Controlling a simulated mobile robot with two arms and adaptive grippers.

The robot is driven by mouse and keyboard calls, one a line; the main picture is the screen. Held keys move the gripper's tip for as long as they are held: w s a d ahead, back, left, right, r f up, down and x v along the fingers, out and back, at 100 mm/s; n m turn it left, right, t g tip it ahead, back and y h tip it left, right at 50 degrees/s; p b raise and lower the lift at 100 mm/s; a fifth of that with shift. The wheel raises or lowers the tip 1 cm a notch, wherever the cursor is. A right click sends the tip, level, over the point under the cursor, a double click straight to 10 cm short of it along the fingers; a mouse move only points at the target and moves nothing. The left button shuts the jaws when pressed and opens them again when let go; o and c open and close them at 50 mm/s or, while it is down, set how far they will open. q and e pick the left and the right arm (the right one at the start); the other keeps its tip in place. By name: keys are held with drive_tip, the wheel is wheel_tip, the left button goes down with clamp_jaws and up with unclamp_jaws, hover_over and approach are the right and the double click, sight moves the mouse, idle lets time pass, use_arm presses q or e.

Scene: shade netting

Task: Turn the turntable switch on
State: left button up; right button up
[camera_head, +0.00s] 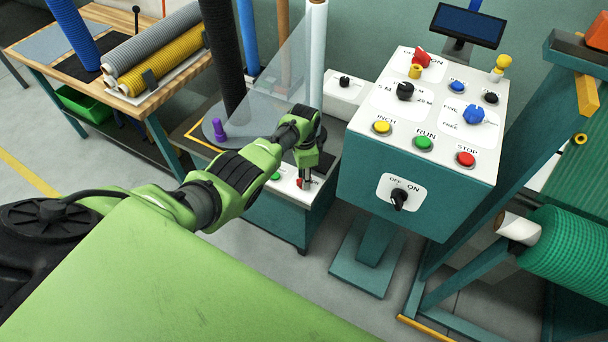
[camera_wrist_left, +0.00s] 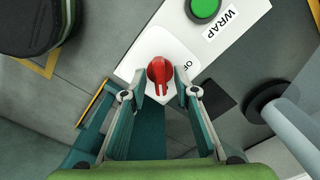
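The turntable switch is a red knob (camera_head: 300,183) on a white plate at the front of the wrapping machine; my gripper partly hides it in the head view. In the left wrist view the red knob (camera_wrist_left: 159,72) shows clearly, with part of an "OF" label to its right. My left gripper (camera_head: 305,174) is over the switch. In the wrist view its fingers (camera_wrist_left: 159,94) are open, one on each side of the knob, with visible gaps. My right gripper is not in view.
A green WRAP button (camera_wrist_left: 205,8) is close to the switch. A large control console (camera_head: 360,170) with several knobs and buttons stands to the right. A dark roll (camera_head: 222,50) and a clear film sheet (camera_head: 270,75) rise behind my arm. A green net roll (camera_head: 575,255) is at far right.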

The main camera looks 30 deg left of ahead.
use_arm(q)
wheel_tip(320, 180, up, 12)
idle(0.6)
idle(0.4)
